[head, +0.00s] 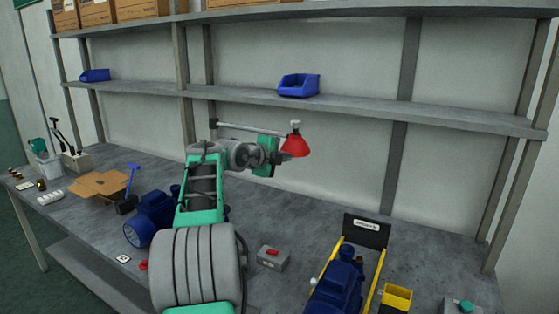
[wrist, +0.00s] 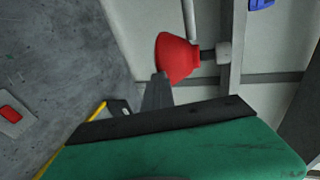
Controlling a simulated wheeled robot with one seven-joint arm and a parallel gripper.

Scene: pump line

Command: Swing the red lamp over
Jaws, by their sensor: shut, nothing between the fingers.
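The red lamp (head: 296,146) hangs shade down at the end of a thin pale swing arm (head: 250,128) over the back of the bench. A light knob (head: 295,124) stands on top of it. My gripper (head: 280,155) is at the lamp's left side, level with the shade. In the wrist view the shut fingers (wrist: 158,88) reach up to the edge of the red shade (wrist: 177,58), with nothing between them. I cannot tell whether they touch it. My arm hides part of the bench and the swing arm's lower surroundings.
A grey shelf (head: 365,109) with a blue bin (head: 299,85) runs behind and above the lamp. On the bench stand a blue pump (head: 340,284) in a yellow frame, a grey box with a red button (head: 272,259), a yellow bin (head: 396,297) and an open carton (head: 98,185).

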